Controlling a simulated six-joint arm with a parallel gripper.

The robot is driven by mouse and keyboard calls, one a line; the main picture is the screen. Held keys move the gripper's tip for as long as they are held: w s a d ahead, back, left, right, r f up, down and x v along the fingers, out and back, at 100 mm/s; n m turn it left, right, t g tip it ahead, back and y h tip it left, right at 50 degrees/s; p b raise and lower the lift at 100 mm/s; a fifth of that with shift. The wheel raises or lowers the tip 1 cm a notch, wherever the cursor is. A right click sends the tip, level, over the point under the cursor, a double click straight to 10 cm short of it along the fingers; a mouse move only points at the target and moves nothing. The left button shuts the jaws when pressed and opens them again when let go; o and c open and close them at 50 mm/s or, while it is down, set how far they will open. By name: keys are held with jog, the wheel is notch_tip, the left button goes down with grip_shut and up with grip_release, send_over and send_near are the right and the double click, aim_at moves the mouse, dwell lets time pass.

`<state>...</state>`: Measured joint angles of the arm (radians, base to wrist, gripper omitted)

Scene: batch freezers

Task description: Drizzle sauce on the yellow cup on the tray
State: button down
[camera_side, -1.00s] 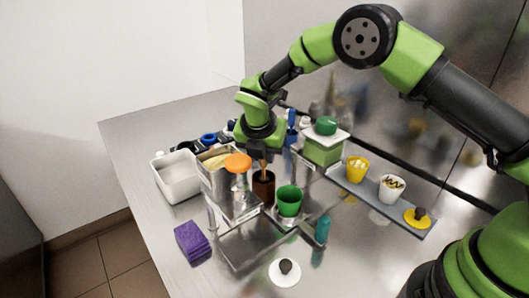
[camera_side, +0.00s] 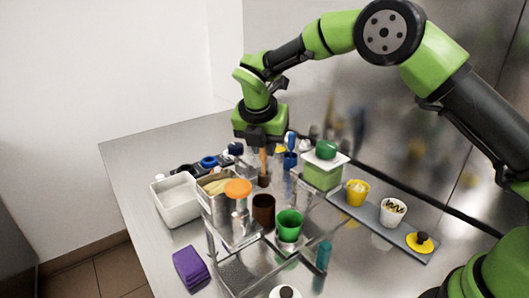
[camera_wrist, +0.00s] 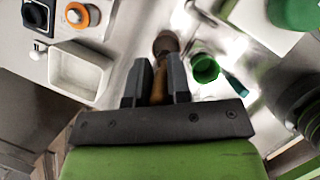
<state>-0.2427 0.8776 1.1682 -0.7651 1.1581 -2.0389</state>
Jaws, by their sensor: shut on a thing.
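The yellow cup (camera_side: 357,195) stands upright at the left end of the long grey tray (camera_side: 376,229), with pale contents showing at its top. My gripper (camera_side: 263,148) is shut on the orange-brown handle of a sauce tool (camera_side: 263,163), which hangs down with a dark lower end. The tool is above and behind the dark brown cup (camera_side: 263,211), apart from it in the side view. In the wrist view the handle (camera_wrist: 158,84) sits between my fingers (camera_wrist: 157,82). My gripper is left of the yellow cup and higher.
A white bin (camera_side: 175,200) and purple block (camera_side: 190,267) are left.

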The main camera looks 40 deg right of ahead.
jog(key=shift+r, duration=0.1)
dwell(0.4)
notch_tip(320, 180, up, 10)
jog(key=s+d+g, duration=0.1)
jog(key=s+d, duration=0.4)
jog(key=d, duration=0.6)
jog(key=s+d+g, duration=0.1)
jog(key=s+d, duration=0.3)
jog(key=d, duration=0.7)
notch_tip(320, 180, down, 12)
jog(key=shift+a, duration=0.1)
jog(key=shift+s+a, duration=0.15)
jog(key=shift+a, duration=0.2)
jog(key=shift+d, duration=0.1)
